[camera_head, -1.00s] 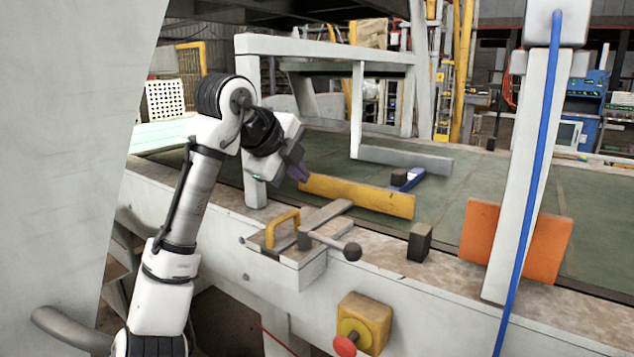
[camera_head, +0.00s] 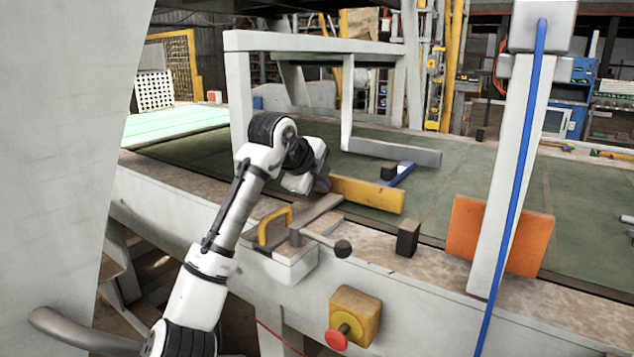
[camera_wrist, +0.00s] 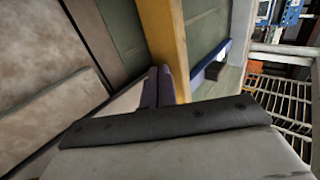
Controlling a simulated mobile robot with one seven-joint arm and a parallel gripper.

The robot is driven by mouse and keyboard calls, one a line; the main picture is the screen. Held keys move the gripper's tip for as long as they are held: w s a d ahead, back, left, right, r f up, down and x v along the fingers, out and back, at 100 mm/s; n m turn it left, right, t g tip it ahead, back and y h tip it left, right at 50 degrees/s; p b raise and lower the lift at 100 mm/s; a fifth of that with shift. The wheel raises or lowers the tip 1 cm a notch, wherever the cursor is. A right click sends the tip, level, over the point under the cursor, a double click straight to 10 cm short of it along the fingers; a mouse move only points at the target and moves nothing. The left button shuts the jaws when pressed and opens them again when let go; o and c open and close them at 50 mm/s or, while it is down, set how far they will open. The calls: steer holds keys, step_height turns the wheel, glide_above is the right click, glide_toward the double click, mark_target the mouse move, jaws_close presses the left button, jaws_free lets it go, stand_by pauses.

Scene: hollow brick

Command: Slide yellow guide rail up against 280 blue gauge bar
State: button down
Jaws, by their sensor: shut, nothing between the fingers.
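The yellow guide rail (camera_head: 368,194) lies on the green bed, also seen in the wrist view (camera_wrist: 163,35). The blue gauge bar (camera_head: 402,173) lies behind it, crosswise, running away toward the long grey bar (camera_head: 395,152). In the wrist view the blue bar (camera_wrist: 208,60) has its near end close to the rail's far side; I cannot tell whether they touch. My gripper (camera_head: 323,184) is shut and empty at the rail's left end, on its near side. In the wrist view its purple fingertips (camera_wrist: 157,85) are together beside the rail, seemingly against it.
A dark block (camera_head: 389,170) sits by the blue bar. A grey frame (camera_head: 240,95) stands behind my arm. The bed to the right is open.

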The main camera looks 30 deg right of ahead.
mark_target(330, 178)
steer(key=shift+w+d+r+p, duration=0.2)
steer(key=shift+d+p, duration=0.15)
steer(key=shift+p, duration=0.25)
steer(key=shift+w+d+p, duration=0.3)
steer(key=shift+d+p, duration=0.55)
steer(key=shift+p, duration=0.05)
steer(key=shift+w+d+f, duration=0.1)
steer(key=shift+d+f, duration=0.1)
steer(key=shift+d, duration=0.1)
steer(key=shift+a, duration=0.1)
